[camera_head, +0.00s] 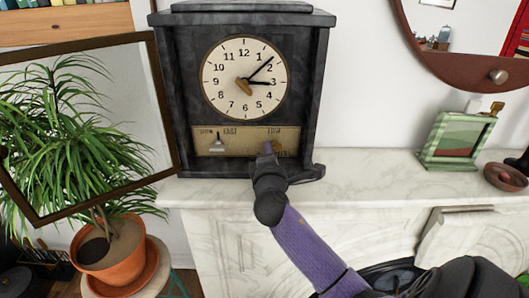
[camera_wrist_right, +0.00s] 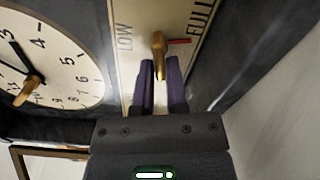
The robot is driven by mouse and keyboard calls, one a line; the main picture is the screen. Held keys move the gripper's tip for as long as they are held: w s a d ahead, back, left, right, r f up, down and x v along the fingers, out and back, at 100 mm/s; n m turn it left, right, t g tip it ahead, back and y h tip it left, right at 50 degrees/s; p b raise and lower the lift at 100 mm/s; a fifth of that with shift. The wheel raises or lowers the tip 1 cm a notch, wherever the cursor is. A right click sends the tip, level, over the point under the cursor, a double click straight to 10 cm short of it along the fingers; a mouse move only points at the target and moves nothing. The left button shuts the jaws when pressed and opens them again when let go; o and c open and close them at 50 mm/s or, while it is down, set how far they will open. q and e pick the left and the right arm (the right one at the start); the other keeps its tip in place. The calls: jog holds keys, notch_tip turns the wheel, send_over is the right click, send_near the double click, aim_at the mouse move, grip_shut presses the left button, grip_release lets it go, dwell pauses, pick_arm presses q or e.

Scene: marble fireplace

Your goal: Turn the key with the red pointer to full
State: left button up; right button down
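The black mantel clock (camera_head: 167,65) has a brass plate (camera_head: 203,148) below its dial. In the right wrist view the brass key (camera_wrist_right: 158,45) stands on that plate between the words LOW and FULL (camera_wrist_right: 202,18). The red pointer (camera_wrist_right: 180,41) sits just right of the key, close to the FULL lettering. My right gripper (camera_wrist_right: 160,65) has a finger on each side of the key's near end. The gap is narrow, and I cannot tell if the fingers touch the key. In the head view my right gripper (camera_head: 266,148) hides the key. My left gripper is out of view.
The clock's glass door (camera_head: 164,105) hangs open at left, in front of a potted plant (camera_head: 112,250). A green frame (camera_head: 436,140) and a small brown bowl (camera_head: 505,177) stand on the marble mantel (camera_head: 370,170) at right.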

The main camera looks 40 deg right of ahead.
jog(key=shift+s+d+r, duration=0.2)
jog(key=shift+s+r, duration=0.05)
jog(key=shift+s, duration=0.4)
jog(key=shift+m, duration=0.8)
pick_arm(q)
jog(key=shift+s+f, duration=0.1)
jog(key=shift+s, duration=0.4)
pick_arm(e)
jog(key=shift+r, duration=0.15)
jog(key=c, duration=1)
grip_release()
jog(key=o, duration=0.3)
jog(key=shift+s+d, duration=0.1)
jog(key=shift+s, duration=0.1)
jog(key=shift+w, duration=0.1)
